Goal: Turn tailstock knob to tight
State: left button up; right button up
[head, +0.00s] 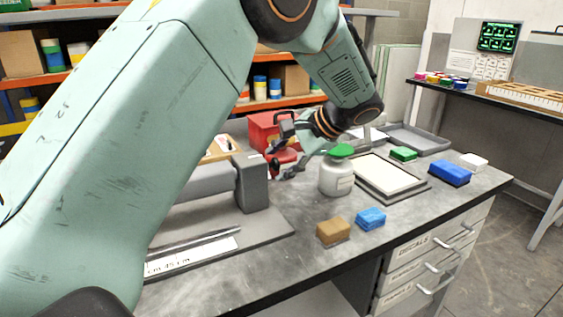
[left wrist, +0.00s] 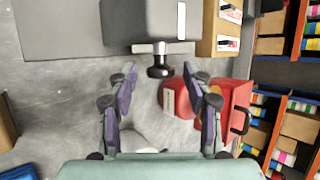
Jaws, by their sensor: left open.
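The tailstock (head: 253,184) is a grey upright block at the right end of a long grey fixture on the bench. In the left wrist view the tailstock (left wrist: 150,22) is at the top. Its tailstock knob (left wrist: 160,71) is black, on a short metal stem with a crossbar. The knob (head: 275,168) is small and dark in the head view. My left gripper (head: 280,150) is open and empty at the tailstock's right side. In the left wrist view its fingertips (left wrist: 163,76) stand on either side of the knob, with gaps showing. My right gripper is out of view.
A white jar with a green lid (head: 337,178) stands just right of my left gripper. A red box (head: 262,130) is behind it. A brown sponge (head: 333,231), a blue sponge (head: 370,218) and a framed white panel (head: 388,174) lie on the bench.

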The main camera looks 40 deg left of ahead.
pick_arm(q)
jog(key=shift+c, duration=0.3)
grip_shut()
jog(key=shift+w+a+r+m+g+h+p, duration=0.1)
jog(key=shift+a+m+g+h+p, duration=0.6)
jog(key=shift+p, duration=2.2)
jog(key=shift+w+d+r+n+g+h+p, duration=0.25)
jog(key=shift+h+p, duration=1.05)
jog(key=shift+p, duration=1.6)
jog(key=shift+s+a+f+m+g+h+p, duration=0.1)
jog(key=shift+m+g+h+p, duration=0.2)
jog(key=shift+h+p, duration=1.65)
jog(key=shift+y+p, duration=0.85)
jog(key=shift+p, duration=0.2)
jog(key=shift+o, duration=0.3)
grip_release()
jog(key=v, duration=1.2)
